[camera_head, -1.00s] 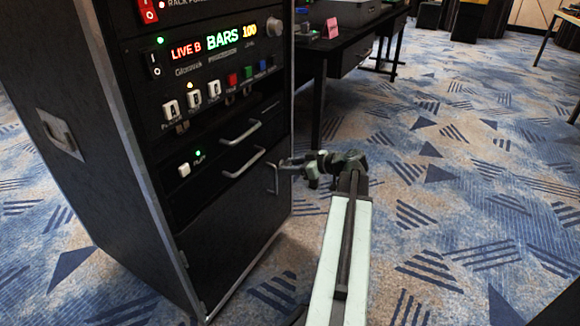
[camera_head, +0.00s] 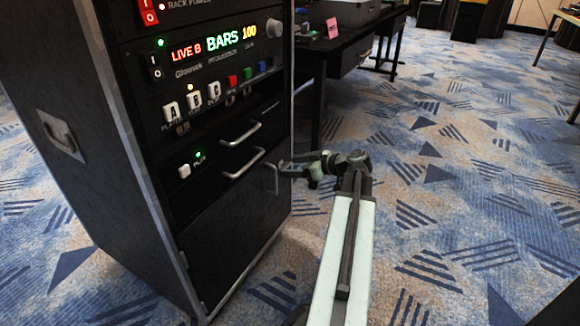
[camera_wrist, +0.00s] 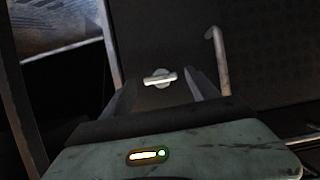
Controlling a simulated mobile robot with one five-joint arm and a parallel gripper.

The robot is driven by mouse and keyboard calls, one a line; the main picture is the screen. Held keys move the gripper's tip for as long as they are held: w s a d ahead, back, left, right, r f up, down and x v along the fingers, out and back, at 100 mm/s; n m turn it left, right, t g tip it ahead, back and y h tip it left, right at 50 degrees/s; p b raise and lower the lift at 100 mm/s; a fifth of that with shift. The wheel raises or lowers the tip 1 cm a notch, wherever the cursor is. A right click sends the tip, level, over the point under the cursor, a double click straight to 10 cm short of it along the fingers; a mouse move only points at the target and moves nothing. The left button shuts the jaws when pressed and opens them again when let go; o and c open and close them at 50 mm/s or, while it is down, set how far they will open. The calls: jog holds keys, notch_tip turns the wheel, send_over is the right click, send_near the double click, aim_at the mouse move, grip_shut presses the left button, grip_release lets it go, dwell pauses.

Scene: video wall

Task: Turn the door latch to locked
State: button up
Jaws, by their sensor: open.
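The door latch (camera_wrist: 160,78) shows in the wrist view as a small pale metal bar on a round base, set on the dark door (camera_wrist: 268,50). The bar lies nearly level in that view, its right end slightly higher. My gripper (camera_wrist: 162,84) is open, with one finger on each side of the latch in that view. I cannot tell whether either finger touches it. In the head view my gripper (camera_head: 288,166) is at the right edge of the rack's lower door (camera_head: 235,235), by its upright handle (camera_head: 273,178). The latch is hidden there.
The black rack (camera_head: 110,190) has two drawer handles (camera_head: 243,163) just left of my gripper, with lit buttons and displays above. In the wrist view the bent door handle (camera_wrist: 218,62) stands close to the right finger. A black desk (camera_head: 340,35) is behind.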

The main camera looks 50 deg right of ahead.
jog(key=p+v, duration=0.2)
jog(key=v, duration=0.4)
jog(key=shift+s, duration=0.2)
